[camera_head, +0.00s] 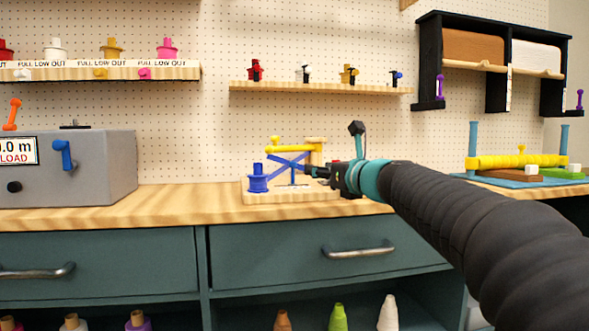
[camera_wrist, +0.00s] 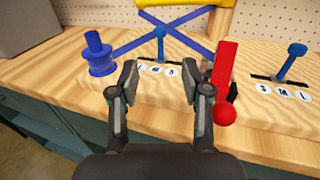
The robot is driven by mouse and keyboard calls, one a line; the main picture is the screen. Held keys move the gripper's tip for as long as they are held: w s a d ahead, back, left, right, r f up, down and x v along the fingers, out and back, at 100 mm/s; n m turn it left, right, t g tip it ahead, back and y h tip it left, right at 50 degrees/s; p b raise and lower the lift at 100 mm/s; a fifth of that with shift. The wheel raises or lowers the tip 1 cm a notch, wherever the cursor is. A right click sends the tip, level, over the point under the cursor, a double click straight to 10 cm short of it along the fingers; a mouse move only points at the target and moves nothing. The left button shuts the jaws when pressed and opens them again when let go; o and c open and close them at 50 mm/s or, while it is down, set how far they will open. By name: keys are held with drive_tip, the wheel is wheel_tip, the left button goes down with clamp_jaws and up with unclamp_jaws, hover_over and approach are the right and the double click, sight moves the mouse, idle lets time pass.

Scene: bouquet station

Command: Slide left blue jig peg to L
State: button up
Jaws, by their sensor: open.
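The left blue jig peg (camera_wrist: 160,42) stands upright with a round knob in a short dark slot on the wooden jig board (camera_wrist: 75,95). White labels below this slot appear to read L, M, S from left to right. The peg's foot looks near the middle of the slot; its exact mark is unclear. My gripper (camera_wrist: 160,68) is open, with its fingertips on either side of the peg in the wrist view; I see no contact. In the head view my gripper (camera_head: 314,171) is at the jig, hiding part of it.
A second blue peg (camera_wrist: 292,60) stands in the right slot, labelled S, M, L. A red lever with a ball (camera_wrist: 224,85) is close to my right finger. A blue spool (camera_wrist: 98,55) stands left, with crossed blue bars (camera_wrist: 190,20) behind. A grey box (camera_head: 75,170) is farther left.

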sight(295, 163)
drive_tip(key=p+x, duration=0.2)
drive_tip(key=x, duration=1.1)
drive_tip(key=shift+w+a+p, duration=0.25)
drive_tip(key=shift+w+p, duration=0.05)
drive_tip(key=shift+w, duration=0.05)
clamp_jaws()
